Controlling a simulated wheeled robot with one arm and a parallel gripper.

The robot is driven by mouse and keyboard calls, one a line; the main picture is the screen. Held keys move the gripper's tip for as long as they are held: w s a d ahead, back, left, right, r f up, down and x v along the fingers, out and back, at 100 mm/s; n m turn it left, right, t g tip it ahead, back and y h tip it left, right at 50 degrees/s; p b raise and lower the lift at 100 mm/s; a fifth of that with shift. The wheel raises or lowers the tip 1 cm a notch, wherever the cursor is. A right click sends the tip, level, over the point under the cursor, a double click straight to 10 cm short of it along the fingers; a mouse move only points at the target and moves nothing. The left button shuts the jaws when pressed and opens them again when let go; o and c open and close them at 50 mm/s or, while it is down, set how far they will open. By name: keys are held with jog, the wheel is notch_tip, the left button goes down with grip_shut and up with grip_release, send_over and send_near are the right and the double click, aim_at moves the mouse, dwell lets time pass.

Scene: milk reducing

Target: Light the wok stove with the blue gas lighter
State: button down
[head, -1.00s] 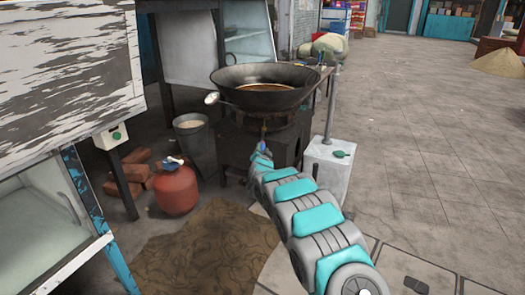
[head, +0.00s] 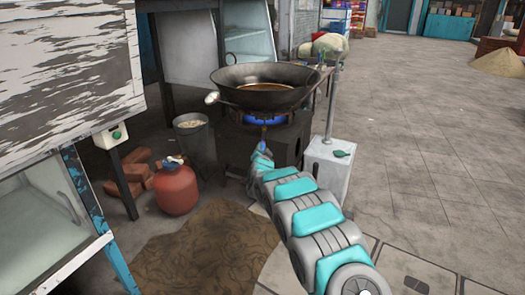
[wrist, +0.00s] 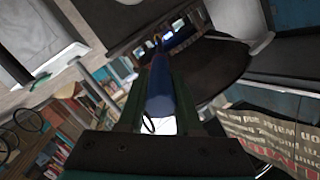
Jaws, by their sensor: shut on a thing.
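The wok stove (head: 238,138) is a dark box with a ring of blue flame (head: 265,119) burning on top. A large black wok (head: 265,92) with brown liquid in it sits over the flame. My gripper (head: 262,155) is just in front of the stove, below the burner, and mostly hidden behind my arm. In the wrist view my gripper (wrist: 158,105) is shut on the blue gas lighter (wrist: 160,88), which points away between the fingers towards the burner. The lighter's tip is small and dark, and I cannot tell if it touches the burner.
A red gas cylinder (head: 176,188) and a grey bucket (head: 195,142) stand left of the stove. A white box (head: 328,165) with a post and green knob stands to its right. Open paved floor (head: 430,170) lies further right.

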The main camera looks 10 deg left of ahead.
jog(key=s+b, duration=0.6)
jog(key=s, duration=0.3)
jog(key=shift+s+d, duration=0.25)
jog(key=shift+d, duration=0.15)
jog(key=s+d+b, duration=0.2)
jog(key=s+b, duration=0.2)
jog(key=s, duration=1.8)
jog(key=shift+w, duration=0.1)
